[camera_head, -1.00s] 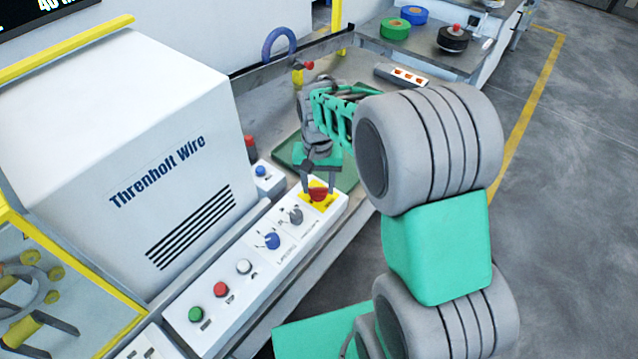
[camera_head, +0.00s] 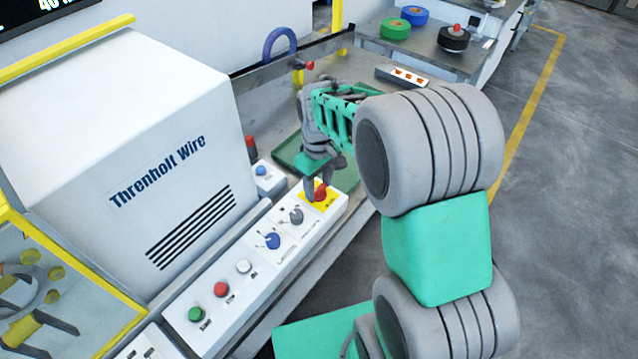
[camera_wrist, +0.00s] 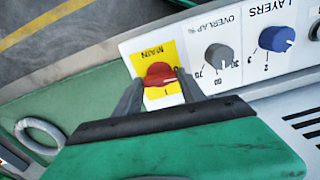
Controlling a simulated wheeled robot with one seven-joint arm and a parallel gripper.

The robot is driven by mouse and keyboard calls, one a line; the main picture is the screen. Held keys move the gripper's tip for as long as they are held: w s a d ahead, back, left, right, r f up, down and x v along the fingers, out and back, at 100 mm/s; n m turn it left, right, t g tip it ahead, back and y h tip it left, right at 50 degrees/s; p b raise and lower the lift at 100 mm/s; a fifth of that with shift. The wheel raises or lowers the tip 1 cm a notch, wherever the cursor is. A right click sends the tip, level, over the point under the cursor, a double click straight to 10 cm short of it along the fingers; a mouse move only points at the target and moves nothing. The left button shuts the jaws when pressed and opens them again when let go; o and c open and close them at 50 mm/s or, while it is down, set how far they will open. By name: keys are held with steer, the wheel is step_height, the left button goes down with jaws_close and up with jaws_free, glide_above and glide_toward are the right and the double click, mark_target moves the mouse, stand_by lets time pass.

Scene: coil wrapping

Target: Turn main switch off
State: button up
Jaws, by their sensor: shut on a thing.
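The main switch is a red rotary knob (camera_wrist: 160,74) on a yellow plate (camera_wrist: 143,60) labelled MAIN, seen in the wrist view. In the head view the red knob (camera_head: 321,193) sits at the far right end of the white control panel (camera_head: 255,266). My gripper (camera_wrist: 160,88) is shut on the knob, with one dark finger on each side of it. In the head view my gripper (camera_head: 318,188) points down onto the knob. The fingers hide part of the plate's lower markings.
Beside the switch are a grey OVERLAP knob (camera_wrist: 216,56) and a blue LAYERS knob (camera_wrist: 276,39). Green (camera_head: 196,314), red (camera_head: 221,289) and white (camera_head: 244,266) buttons line the panel's near end. The white Threnholt Wire housing (camera_head: 120,150) stands at the left.

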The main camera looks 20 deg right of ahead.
mark_target(318, 188)
steer(key=shift+w+r+n, duration=0.1)
steer(key=shift+w+n, duration=0.05)
steer(key=shift+n, duration=0.45)
steer(key=o, duration=1.4)
steer(key=shift+c, duration=0.2)
step_height(318, 188, up, 8)
steer(key=shift+f+b, duration=0.15)
steer(key=shift+b, duration=0.2)
